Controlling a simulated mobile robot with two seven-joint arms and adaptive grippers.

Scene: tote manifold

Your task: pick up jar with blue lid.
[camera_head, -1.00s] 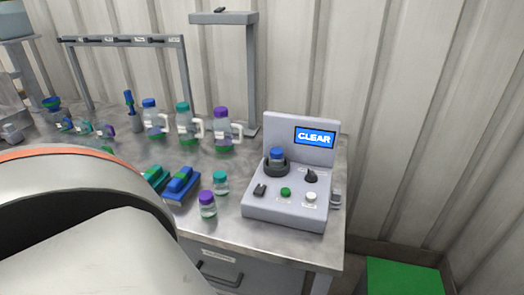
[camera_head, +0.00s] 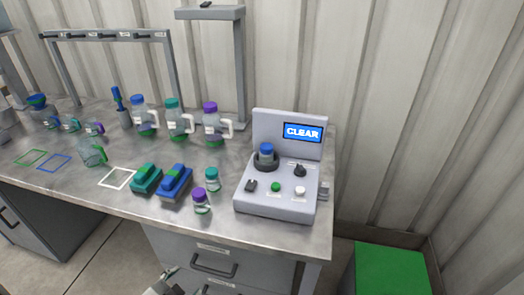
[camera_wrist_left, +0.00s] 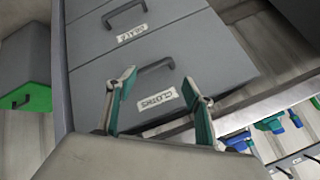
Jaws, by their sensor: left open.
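The jar with the blue lid (camera_head: 266,151) sits upright in a dark round holder on the grey device (camera_head: 275,210) in the head view. Its lid and a little of its body show; the holder hides the lower part. My left gripper (camera_head: 172,286) is at the bottom edge of the head view, in front of the drawers and well below the tabletop. In the left wrist view my left gripper (camera_wrist_left: 158,84) is open and empty, with its two teal fingers apart before the drawer fronts. My right gripper is not in view.
A purple-lidded jar (camera_head: 201,201) and a teal-lidded jar (camera_head: 212,179) stand left of the device. Teal (camera_head: 146,179) and blue (camera_head: 174,183) blocks lie beside them. Several handled bottles stand behind. The device's screen (camera_head: 303,132) reads CLEAR. A green box (camera_head: 390,270) stands at lower right.

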